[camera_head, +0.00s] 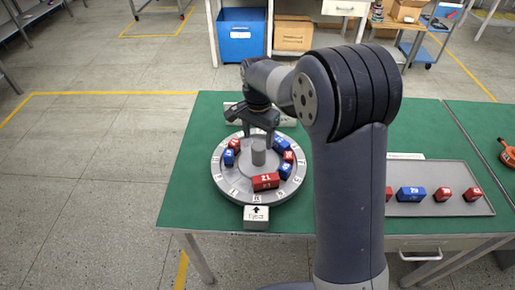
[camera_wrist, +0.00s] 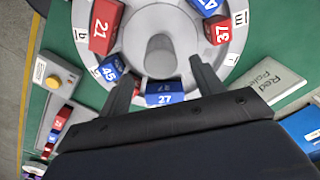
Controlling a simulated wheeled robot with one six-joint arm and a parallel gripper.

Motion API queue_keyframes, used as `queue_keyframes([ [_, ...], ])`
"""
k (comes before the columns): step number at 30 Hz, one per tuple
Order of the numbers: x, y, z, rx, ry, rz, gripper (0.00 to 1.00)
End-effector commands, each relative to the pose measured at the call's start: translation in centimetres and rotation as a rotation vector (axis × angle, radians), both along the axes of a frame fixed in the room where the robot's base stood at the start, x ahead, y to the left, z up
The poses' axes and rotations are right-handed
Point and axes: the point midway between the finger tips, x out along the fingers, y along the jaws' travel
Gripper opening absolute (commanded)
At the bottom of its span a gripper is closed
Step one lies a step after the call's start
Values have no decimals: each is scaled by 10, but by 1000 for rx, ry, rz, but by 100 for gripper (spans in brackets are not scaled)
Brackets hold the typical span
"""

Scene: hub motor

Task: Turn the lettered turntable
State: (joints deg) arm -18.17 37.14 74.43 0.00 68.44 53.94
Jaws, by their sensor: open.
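The round grey turntable (camera_head: 222,185) lies on the green table, with letters on its rim and a cylindrical hub (camera_head: 258,152) in its middle. Red and blue numbered blocks sit around it, including red block 21 (camera_head: 265,181) at the front. My gripper (camera_head: 258,138) is over the turntable's far side, pointing down. In the wrist view, my open gripper (camera_wrist: 165,72) has a finger on each side of blue block 27 (camera_wrist: 165,94), near the hub (camera_wrist: 160,57). Blue block 45 (camera_wrist: 108,72) is left of the left finger. I cannot tell whether the fingers touch anything.
An "Eject" marker (camera_head: 256,217) stands at the turntable's front. A grey tray (camera_head: 440,208) with red and blue blocks lies right of my arm. A "Red Pole" sign (camera_wrist: 272,82) and a box with a yellow button (camera_wrist: 53,82) flank the turntable in the wrist view.

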Motion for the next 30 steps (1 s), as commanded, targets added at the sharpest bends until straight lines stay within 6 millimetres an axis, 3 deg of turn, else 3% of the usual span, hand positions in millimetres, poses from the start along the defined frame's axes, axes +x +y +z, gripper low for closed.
queue_keyframes([
  [6, -1, -1, -42, -1, 3, 1, 63],
  [12, -1, 0, -64, 0, 1, 1, 63],
  [23, 0, 0, -70, 1, -1, 1, 63],
  [30, 0, 0, -70, 1, -1, 1, 44],
])
